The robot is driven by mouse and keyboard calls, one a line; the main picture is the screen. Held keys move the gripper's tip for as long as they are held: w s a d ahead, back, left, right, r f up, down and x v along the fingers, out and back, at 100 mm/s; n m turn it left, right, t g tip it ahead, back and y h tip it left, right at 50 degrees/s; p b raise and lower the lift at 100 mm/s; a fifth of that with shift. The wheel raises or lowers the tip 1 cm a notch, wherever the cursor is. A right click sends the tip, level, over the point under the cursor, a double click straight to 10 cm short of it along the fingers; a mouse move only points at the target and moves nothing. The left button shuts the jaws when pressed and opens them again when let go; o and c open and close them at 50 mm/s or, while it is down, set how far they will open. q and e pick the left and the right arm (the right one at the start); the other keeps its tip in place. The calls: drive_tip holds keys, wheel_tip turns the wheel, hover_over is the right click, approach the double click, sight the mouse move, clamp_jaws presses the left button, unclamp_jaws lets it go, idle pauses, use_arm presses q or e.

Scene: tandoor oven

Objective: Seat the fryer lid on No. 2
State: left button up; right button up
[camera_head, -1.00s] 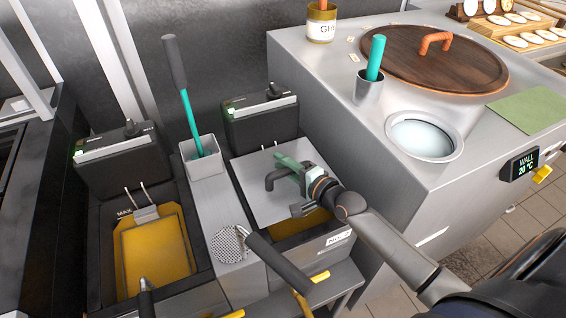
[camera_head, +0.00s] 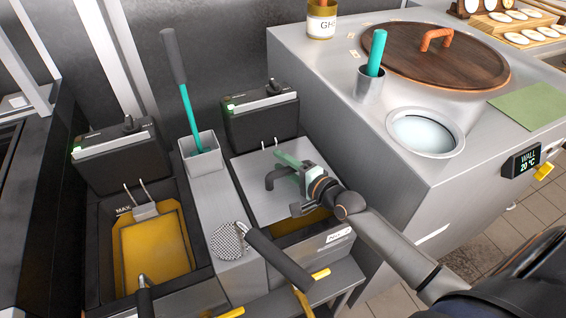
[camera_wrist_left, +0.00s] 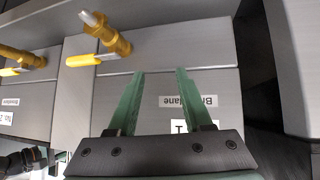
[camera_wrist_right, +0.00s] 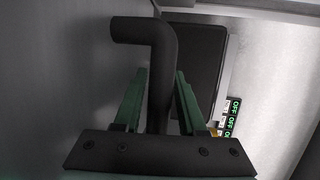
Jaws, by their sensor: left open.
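The fryer lid (camera_head: 258,205) is a grey metal plate with a black bent handle (camera_head: 271,182). It lies over most of the right-hand fryer, labelled No. 2 (camera_head: 338,236). Oil shows below its front right edge; I cannot tell whether it rests fully on the rim. My right gripper (camera_head: 288,162) is at the handle. In the right wrist view the handle (camera_wrist_right: 160,70) stands between the fingers (camera_wrist_right: 161,75), which are closed in on it. My left gripper (camera_wrist_left: 159,72) is open and empty, facing grey front panels with labels; it is not seen in the head view.
The left fryer (camera_head: 155,245) is uncovered, with oil and a basket. The tandoor counter (camera_head: 330,80) rises at right. Yellow drain taps (camera_wrist_left: 108,35) jut from the front.

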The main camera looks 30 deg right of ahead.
drive_tip(key=o, duration=0.3)
drive_tip(key=shift+s+f, duration=0.1)
drive_tip(key=shift+f, duration=0.15)
drive_tip(key=shift+s, duration=0.3)
drive_tip(key=v, duration=0.7)
drive_tip(key=p+v, duration=0.1)
drive_tip(key=v, duration=0.3)
drive_tip(key=shift+s+d+r, duration=0.1)
drive_tip(key=shift+r, duration=0.2)
drive_tip(key=shift+s+d+r, duration=0.1)
drive_tip(key=shift+s+r, duration=0.05)
drive_tip(key=shift+s, duration=0.1)
drive_tip(key=shift+s, duration=0.1)
